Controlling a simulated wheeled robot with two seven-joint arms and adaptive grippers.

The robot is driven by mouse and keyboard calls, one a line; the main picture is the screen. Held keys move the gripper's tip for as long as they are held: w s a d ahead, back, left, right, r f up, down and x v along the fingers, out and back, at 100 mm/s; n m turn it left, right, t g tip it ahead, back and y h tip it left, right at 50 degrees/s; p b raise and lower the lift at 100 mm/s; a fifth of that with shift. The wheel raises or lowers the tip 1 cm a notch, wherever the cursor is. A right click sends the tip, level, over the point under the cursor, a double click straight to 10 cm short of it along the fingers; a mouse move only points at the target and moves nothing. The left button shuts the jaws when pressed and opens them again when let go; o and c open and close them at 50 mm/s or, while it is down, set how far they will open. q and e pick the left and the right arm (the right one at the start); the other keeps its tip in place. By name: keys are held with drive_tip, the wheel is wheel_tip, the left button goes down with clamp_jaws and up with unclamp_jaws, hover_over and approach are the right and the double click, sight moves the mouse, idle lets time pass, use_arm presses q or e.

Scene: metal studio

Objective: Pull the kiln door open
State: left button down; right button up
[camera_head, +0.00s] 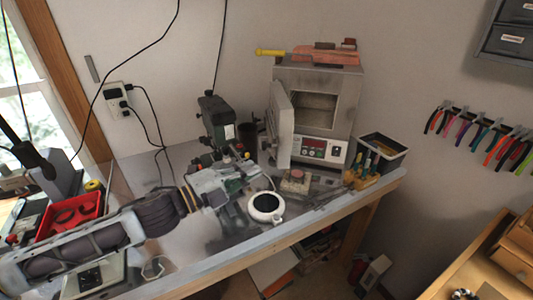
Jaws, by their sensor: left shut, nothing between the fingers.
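The kiln (345,103) is a grey metal box at the back of the workbench, with a control panel low on its front. Its door (281,126) stands open, swung out at the left side of the front, and the dark chamber shows. My left arm reaches in from the left over the bench. My left gripper (252,181) is shut and empty, low in front of the door and to its left. It looks apart from the door, though the exact gap is hard to tell. My right gripper is not in view.
A green drill press (216,124) stands left of the kiln. A round white device (266,207) sits right beside my gripper. A small block (296,182), pliers, a tool holder (364,180) and a dark bin (381,150) crowd the right. A red tray (70,214) lies left.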

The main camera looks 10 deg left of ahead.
use_arm(q)
drive_tip(key=shift+w, duration=0.1)
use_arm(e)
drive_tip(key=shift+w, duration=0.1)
use_arm(q)
drive_tip(key=w+d+p, duration=0.3)
drive_tip(key=w+p, duration=0.1)
drive_tip(key=w, duration=0.4)
drive_tip(key=shift+w+d, duration=0.3)
drive_tip(key=shift+d, duration=0.05)
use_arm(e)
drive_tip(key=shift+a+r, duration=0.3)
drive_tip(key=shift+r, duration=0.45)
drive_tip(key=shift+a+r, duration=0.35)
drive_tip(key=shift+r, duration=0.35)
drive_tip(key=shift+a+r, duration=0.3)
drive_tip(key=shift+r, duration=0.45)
use_arm(q)
drive_tip(key=shift+a+f, duration=0.1)
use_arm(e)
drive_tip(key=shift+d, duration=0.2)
